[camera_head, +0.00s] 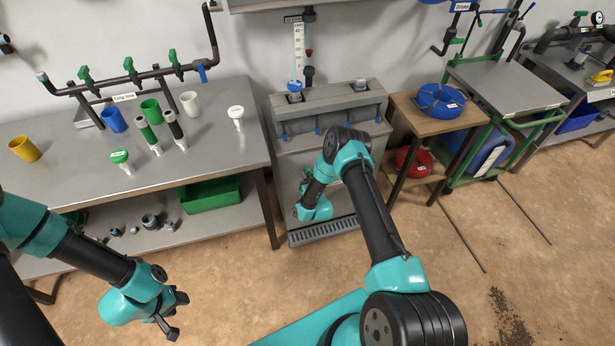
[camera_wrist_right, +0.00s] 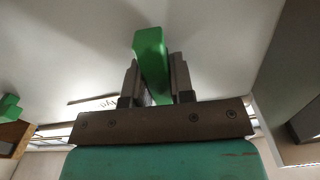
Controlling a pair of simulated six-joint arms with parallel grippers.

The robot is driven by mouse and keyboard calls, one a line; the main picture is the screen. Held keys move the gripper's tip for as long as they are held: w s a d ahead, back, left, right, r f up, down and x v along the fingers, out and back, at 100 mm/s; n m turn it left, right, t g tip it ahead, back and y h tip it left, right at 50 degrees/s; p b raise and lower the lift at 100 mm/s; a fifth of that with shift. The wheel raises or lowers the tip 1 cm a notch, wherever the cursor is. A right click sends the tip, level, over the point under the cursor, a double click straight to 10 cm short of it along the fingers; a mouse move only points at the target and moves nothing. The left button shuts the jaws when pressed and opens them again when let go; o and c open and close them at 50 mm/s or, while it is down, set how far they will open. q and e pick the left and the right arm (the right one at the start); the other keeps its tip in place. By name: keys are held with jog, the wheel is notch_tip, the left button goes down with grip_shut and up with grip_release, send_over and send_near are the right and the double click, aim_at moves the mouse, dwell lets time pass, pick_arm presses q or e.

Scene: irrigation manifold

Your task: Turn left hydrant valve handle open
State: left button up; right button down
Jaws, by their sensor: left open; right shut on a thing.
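In the right wrist view, my right gripper (camera_wrist_right: 156,85) is shut on a green handle (camera_wrist_right: 150,55), a flat bar that stands up between the two dark fingers. In the head view, the right arm bends down in front of the grey cabinet unit (camera_head: 335,105). My left gripper (camera_head: 176,313) is open and empty, low over the floor at the lower left, apart from any object.
A grey bench (camera_head: 220,150) on the left carries a pipe manifold (camera_head: 150,74) with green valves, cups and small tools. A green bin (camera_head: 210,195) sits on its lower shelf. A wooden stand (camera_head: 430,125) with a blue coil (camera_head: 440,100) is right of the cabinet.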

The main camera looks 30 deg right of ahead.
jog(key=shift+n, duration=1.1)
jog(key=c, duration=1.9)
grip_release()
jog(key=shift+o, duration=0.2)
jog(key=o, duration=0.9)
jog(key=shift+s, duration=0.1)
jog(key=s+a, duration=0.1)
jog(key=s, duration=0.4)
jog(key=s+a, duration=0.1)
jog(key=s, duration=0.5)
jog(key=s+a, duration=0.1)
jog(key=s, duration=0.5)
jog(key=shift+w, duration=0.1)
